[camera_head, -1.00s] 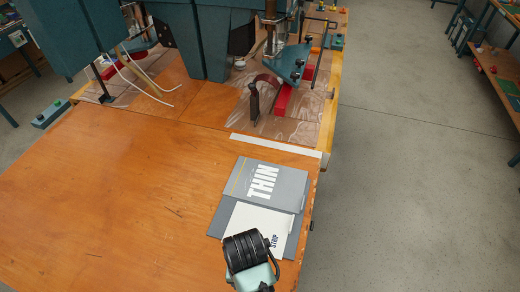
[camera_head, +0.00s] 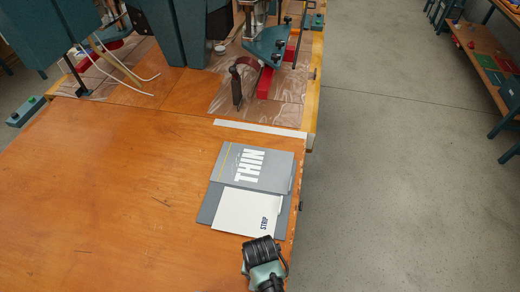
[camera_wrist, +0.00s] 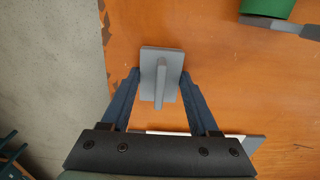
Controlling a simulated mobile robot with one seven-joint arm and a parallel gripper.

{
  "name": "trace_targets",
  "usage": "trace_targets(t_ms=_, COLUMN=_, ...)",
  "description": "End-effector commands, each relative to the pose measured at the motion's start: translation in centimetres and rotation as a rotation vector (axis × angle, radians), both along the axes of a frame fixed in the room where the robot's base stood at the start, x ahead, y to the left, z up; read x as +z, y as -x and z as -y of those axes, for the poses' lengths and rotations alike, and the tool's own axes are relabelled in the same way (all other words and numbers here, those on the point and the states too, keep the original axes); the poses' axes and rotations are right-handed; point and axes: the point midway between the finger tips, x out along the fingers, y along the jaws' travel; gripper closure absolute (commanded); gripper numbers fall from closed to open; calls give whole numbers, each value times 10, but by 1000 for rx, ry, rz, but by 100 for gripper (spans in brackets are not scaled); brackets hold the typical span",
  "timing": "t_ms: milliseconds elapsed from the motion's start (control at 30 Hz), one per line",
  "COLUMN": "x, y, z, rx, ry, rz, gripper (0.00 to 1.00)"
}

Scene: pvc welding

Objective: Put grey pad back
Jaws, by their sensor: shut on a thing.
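The grey pad (camera_wrist: 173,91) shows in the wrist view as a flat grey plate with a raised upright fin along its middle. In the head view only the black ribbed wrist part of my arm shows at the bottom, near the table's right edge; the fingers and pad are hidden there.
A grey booklet marked THIN (camera_head: 252,168) and a white sheet marked STRIP (camera_head: 247,213) lie on a darker grey sheet near the right edge. A green object (camera_wrist: 268,8) and a grey bar (camera_wrist: 280,24) show in the wrist view. The table's left part (camera_head: 110,200) is clear.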

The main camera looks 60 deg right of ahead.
Motion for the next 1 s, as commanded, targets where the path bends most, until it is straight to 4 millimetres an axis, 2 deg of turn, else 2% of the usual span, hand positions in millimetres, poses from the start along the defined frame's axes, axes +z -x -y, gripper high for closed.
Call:
trace_targets(t_ms=333, x=-4, y=0, z=0, rx=1, ry=0, rz=0, gripper=83)
trace_targets(t_ms=367, x=-4, y=0, z=0, rx=1, ry=0, rz=0, gripper=37)
trace_targets(t_ms=500, x=-3, y=0, z=0, rx=1, ry=0, rz=0, gripper=12)
trace_targets(t_ms=533, x=-3, y=0, z=0, rx=1, ry=0, rz=0, gripper=9)
trace_targets(t_ms=833, x=-1, y=0, z=0, rx=1, ry=1, rz=0, gripper=9)
trace_targets(t_ms=1000, x=16, y=-1, z=0, rx=2, ry=2, rz=3, gripper=9)
